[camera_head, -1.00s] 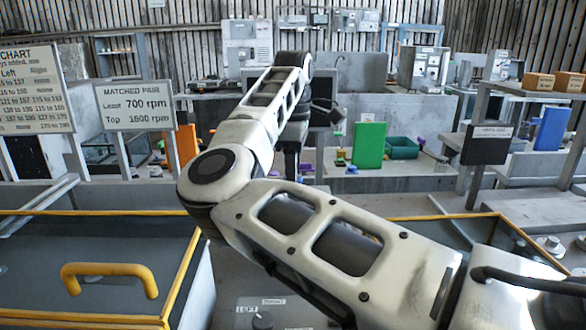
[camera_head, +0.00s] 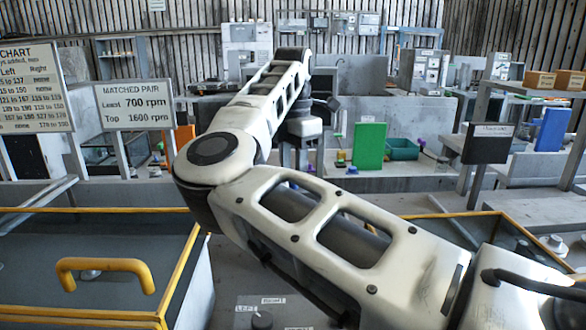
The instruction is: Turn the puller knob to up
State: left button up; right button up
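A small dark knob (camera_head: 262,320) sits on a grey panel at the bottom edge, beside a label that reads LEFT. Its lower part is cut off by the picture edge. I cannot tell whether it is the puller knob or exactly where it points. My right arm comes in from the lower right, bends at the left and reaches toward the back middle. My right gripper hangs around the far end of that arm, small and dark, and its fingers cannot be made out. It is far from the dark knob. My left gripper is out of view.
A yellow-railed bin with a yellow handle (camera_head: 105,268) stands at the lower left. A sign reading MATCHED PAIR (camera_head: 135,106) stands at the left. A green block (camera_head: 369,146) and a teal crate (camera_head: 402,149) are on the back bench. My arm covers much of the middle.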

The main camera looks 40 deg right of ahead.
jog(key=n+b, duration=0.1)
jog(key=n, duration=0.4)
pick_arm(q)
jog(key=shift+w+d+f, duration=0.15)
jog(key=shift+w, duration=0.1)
pick_arm(e)
jog(key=shift+n, duration=1.5)
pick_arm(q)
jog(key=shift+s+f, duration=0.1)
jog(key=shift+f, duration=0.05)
pick_arm(e)
jog(key=o, duration=1)
pick_arm(q)
jog(key=p, duration=0.1)
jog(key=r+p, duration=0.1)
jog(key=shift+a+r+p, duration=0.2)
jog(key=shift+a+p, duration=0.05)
jog(key=shift+p, duration=0.15)
pick_arm(e)
notch_tip(320, 180, up, 16)
